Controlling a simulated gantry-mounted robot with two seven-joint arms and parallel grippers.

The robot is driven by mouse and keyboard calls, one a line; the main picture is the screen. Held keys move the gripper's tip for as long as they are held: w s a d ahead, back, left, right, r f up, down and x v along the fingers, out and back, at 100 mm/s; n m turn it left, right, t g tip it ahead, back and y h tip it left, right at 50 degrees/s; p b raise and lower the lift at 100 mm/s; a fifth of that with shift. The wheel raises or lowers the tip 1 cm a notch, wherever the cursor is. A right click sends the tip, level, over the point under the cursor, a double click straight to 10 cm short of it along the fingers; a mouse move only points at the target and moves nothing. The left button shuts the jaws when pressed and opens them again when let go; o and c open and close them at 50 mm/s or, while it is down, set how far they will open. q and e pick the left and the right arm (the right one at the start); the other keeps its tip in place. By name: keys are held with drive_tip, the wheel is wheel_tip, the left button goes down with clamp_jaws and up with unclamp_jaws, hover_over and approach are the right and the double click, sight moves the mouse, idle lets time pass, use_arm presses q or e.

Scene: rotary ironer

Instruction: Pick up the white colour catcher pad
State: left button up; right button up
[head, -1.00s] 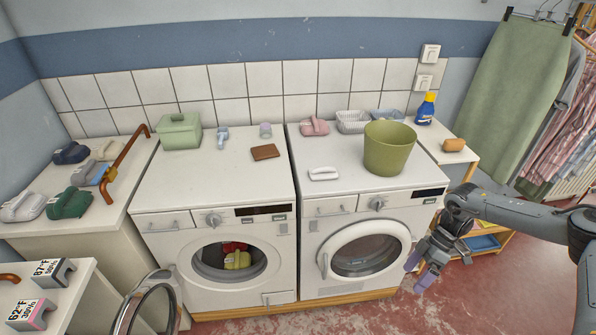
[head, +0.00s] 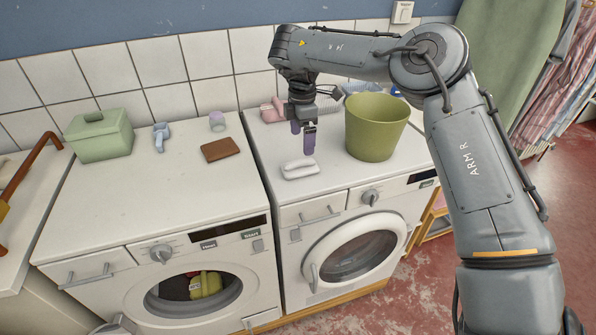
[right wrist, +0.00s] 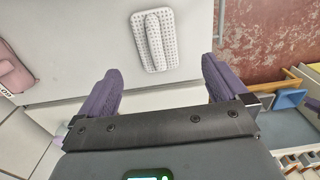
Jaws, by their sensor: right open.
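The white colour catcher pad (head: 300,168) lies on top of the right-hand washing machine, near its front edge. In the right wrist view the pad (right wrist: 155,40) is a dotted white block with a raised grip, ahead of and between my fingers. My right gripper (head: 302,138) points down above the machine top, just behind the pad in the head view. It is open and empty, with its purple fingers (right wrist: 158,90) spread wide. The gripper appears apart from the pad. My left gripper is not in view.
A green bucket (head: 374,127) stands right of the pad. A pink item (head: 271,111) lies behind my gripper. The left machine's top holds a green box (head: 99,136), a brown wallet-like block (head: 220,150), a blue item (head: 161,136) and a lilac cup (head: 217,121).

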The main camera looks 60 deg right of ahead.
sight(301, 161)
wheel_tip(301, 161, down, 4)
drive_tip(key=shift+r, duration=0.15)
drive_tip(key=shift+w+d+f, duration=0.1)
drive_tip(key=shift+w+f, duration=0.05)
drive_tip(key=shift+f, duration=1.35)
drive_tip(key=shift+w+d+f, duration=0.1)
drive_tip(key=shift+f, duration=1.4)
drive_tip(key=c, duration=1.1)
